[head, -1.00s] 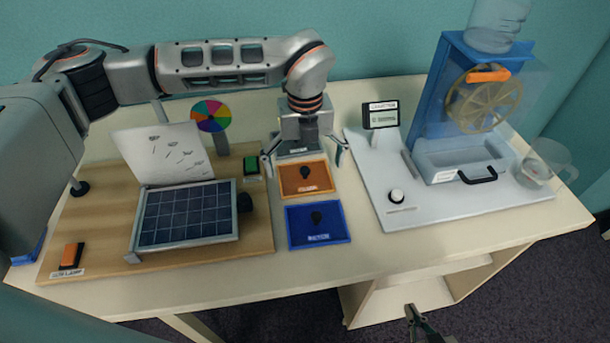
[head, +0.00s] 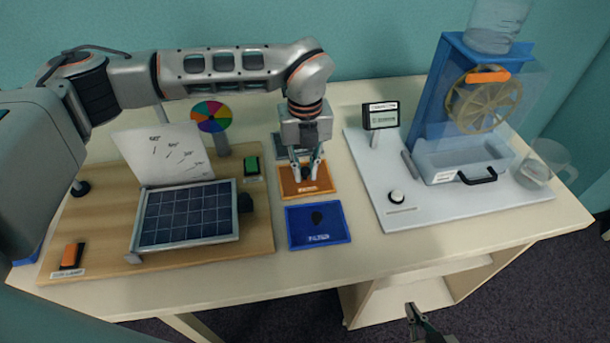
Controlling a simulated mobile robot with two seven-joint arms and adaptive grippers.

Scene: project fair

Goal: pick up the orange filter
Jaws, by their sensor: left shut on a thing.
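The orange filter (head: 320,184) is a flat orange panel with a dark knob in its middle, lying on the table in the head view. My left gripper (head: 306,176) reaches down over it from above and is shut on its knob; the fingers hide the knob. The panel appears to lie flat on the table. My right gripper (head: 411,312) shows only in part at the bottom edge, low in front of the table; its jaws are unclear.
A blue filter (head: 318,225) lies just in front of the orange one, and a grey panel (head: 284,143) just behind. A solar panel board (head: 255,238) stands left. A white board (head: 440,214) with a water wheel (head: 485,106) and jug (head: 543,163) stands right.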

